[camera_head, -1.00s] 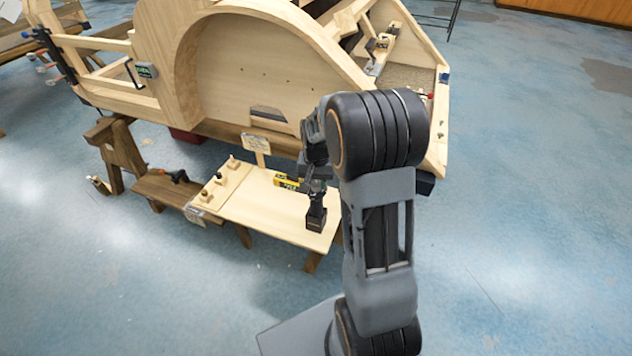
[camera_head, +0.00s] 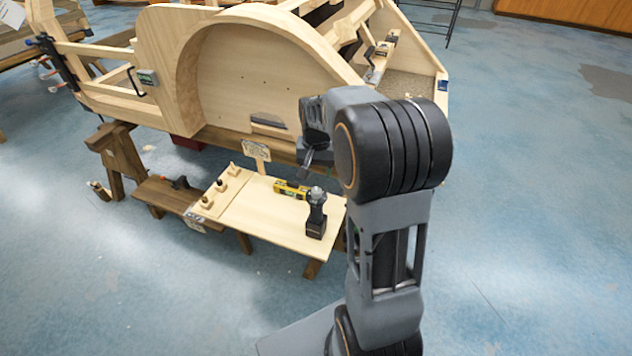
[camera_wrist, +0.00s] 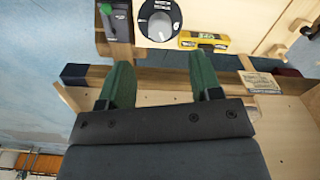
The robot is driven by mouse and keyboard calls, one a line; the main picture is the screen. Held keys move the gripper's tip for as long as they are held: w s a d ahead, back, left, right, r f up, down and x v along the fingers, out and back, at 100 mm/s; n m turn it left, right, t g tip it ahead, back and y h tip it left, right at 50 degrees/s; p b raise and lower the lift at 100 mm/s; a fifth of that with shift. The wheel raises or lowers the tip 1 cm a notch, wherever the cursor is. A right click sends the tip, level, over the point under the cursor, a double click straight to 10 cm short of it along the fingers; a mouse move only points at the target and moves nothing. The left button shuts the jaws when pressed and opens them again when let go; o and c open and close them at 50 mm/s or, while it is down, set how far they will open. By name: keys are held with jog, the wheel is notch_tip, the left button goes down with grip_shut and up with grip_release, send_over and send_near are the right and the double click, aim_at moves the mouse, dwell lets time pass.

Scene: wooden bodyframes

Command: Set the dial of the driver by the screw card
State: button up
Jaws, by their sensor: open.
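The driver (camera_head: 316,215) stands upright on the pale board, dark with a grey top. The markings are mostly too small to read. The screw card (camera_head: 256,151) stands on a short post at the board's back edge; it also shows in the wrist view (camera_wrist: 259,82). My gripper (camera_wrist: 160,78) is open, its green fingers apart and empty, short of the dial in the picture. In the head view my gripper (camera_head: 311,157) is above and behind the driver.
A yellow level (camera_head: 291,189) lies close beside the driver. A strip with several pegs (camera_head: 220,186) is on the board's left. The wooden bodyframe (camera_head: 240,75) rises behind. The board's front middle (camera_head: 262,218) is clear.

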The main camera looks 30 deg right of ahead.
notch_tip(320, 180, up, 6)
dwell(0.4)
dwell(0.4)
jog(key=s+a+r+n+t+p, duration=0.1)
jog(key=s+a+r+n+p, duration=0.1)
jog(key=s+a, duration=0.3)
jog(key=s+a+r+n+t+p, duration=0.2)
jog(key=s+a+r+n+p, duration=0.1)
jog(key=s, duration=0.8)
jog(key=shift+a+r+n+t+p, duration=0.3)
jog(key=shift+a+n+p, duration=0.3)
jog(key=shift+a+n, duration=0.25)
